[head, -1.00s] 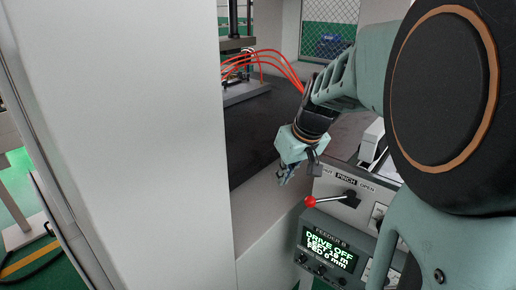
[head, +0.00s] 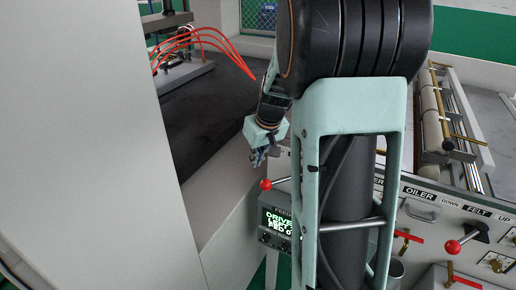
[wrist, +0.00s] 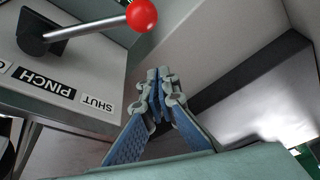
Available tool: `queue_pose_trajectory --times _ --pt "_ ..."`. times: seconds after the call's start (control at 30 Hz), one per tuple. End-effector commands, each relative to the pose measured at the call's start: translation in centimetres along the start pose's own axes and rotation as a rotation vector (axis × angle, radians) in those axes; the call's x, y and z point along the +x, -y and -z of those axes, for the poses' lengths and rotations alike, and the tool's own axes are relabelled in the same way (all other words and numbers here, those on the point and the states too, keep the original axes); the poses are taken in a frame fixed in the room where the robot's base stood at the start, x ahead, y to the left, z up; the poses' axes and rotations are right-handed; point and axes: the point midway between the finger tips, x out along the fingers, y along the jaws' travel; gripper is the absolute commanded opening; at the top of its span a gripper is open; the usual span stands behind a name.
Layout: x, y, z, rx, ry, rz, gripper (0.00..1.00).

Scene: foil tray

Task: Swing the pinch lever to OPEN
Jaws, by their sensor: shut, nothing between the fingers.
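The pinch lever has a red ball knob (head: 265,185) on a metal rod. In the wrist view, its knob (wrist: 141,15) and rod extend from a black pivot (wrist: 42,32) towards the SHUT label (wrist: 97,103), which sits beside the PINCH label. The OPEN label cannot be read now. My gripper (head: 257,160) is shut and empty, just above and left of the knob in the head view. In the wrist view, my gripper's fingertips (wrist: 158,78) meet below the knob, with a visible gap to it. My arm hides the lever's pivot in the head view.
A feeder screen (head: 277,222) sits below the lever. To the right are the OILER and FELT controls, with another red-knobbed lever (head: 453,247). A large pale wall (head: 90,120) stands on the left. Red hoses (head: 205,38) run above a dark bed.

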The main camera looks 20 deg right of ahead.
Motion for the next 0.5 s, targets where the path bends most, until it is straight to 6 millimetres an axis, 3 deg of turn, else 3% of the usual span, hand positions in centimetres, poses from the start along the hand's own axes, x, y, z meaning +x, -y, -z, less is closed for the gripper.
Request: queue_pose_trajectory --times 0.07,0.3,0.5 --pt "1.7 0.1 -0.1 0.0 0.005 0.002 0.0" --pt "1.1 0.0 -3.0 0.001 0.0 -0.001 0.0" --pt "0.9 0.0 -3.9 0.0 -0.001 0.0 0.0"
